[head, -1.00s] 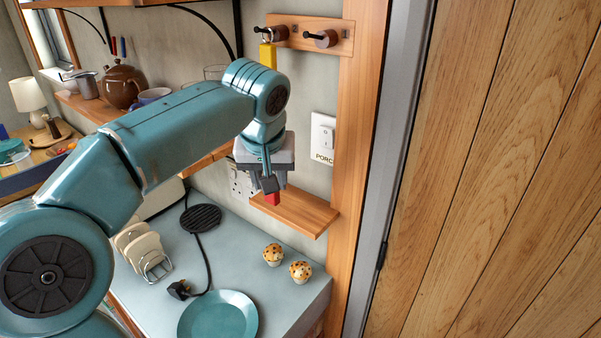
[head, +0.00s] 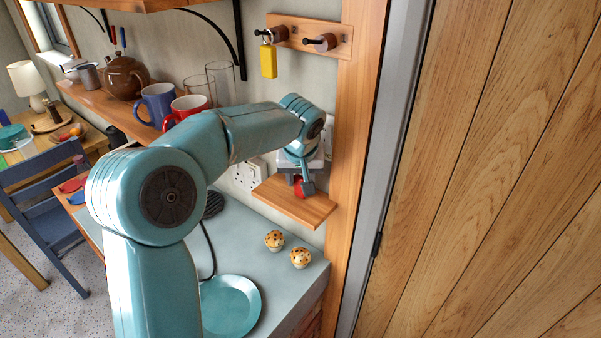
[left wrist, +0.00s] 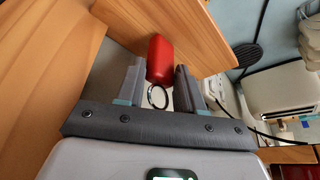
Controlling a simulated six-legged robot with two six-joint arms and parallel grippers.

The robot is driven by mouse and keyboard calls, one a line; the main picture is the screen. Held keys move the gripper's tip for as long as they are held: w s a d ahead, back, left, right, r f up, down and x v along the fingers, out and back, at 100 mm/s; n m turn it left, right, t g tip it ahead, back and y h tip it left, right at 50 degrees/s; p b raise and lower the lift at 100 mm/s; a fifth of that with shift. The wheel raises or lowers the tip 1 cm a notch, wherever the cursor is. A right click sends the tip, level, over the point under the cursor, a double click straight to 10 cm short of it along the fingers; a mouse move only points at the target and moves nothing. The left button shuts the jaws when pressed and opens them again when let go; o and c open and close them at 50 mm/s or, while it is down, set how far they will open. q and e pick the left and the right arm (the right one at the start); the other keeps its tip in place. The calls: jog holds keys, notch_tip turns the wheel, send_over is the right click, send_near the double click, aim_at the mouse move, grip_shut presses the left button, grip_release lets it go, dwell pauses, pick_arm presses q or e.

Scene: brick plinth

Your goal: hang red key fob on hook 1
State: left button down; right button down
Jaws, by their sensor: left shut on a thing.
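My left gripper (head: 302,187) is shut on the red key fob (head: 298,189), low over the small wooden shelf. In the left wrist view the red fob (left wrist: 160,58) sits between the fingertips, its metal ring (left wrist: 157,97) towards the palm. Whether the fob touches the shelf, I cannot tell. Which one is hook 1 I cannot read. My right gripper is out of view.
The small shelf (head: 290,205) juts from the wall beside the door post (head: 352,130). A long shelf (head: 115,112) with mugs, glasses and a teapot is to the left. Two muffins (head: 300,258) and a teal plate (head: 230,305) are on the counter.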

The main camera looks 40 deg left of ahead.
pick_arm(q)
jog(key=shift+s, duration=0.2)
jog(key=shift+s+f, duration=0.1)
jog(key=c, duration=1.1)
grip_release()
jog(key=o, duration=0.4)
jog(key=shift+w+f, duration=0.1)
jog(key=shift+w, duration=0.15)
jog(key=shift+s, duration=0.15)
